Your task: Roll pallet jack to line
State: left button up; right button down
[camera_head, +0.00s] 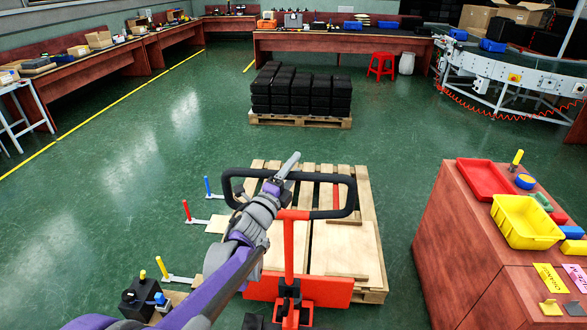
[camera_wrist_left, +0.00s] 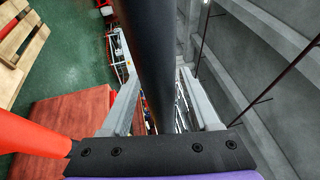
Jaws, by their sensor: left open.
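The pallet jack (camera_head: 300,290) is red and stands in the middle foreground of the head view. Its upright red shaft ends in a black loop handle (camera_head: 335,214). The jack is at the near end of a wooden pallet (camera_head: 367,235) with flat boards on it. My left gripper (camera_head: 287,170) is at the upper bar of the handle loop. In the left wrist view the black handle bar (camera_wrist_left: 150,50) runs between my two grey fingers, which stand open on either side of it. My right gripper is not in view.
A second pallet (camera_head: 300,120) stacked with black boxes stands farther back. A curved conveyor (camera_head: 520,73) is at the upper right. A red-brown cabinet (camera_head: 445,235) with trays is at the right. Open green floor (camera_head: 130,170) lies to the left, with colored posts beside the near pallet.

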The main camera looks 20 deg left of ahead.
pick_arm(q)
grip_shut()
dwell(1.3)
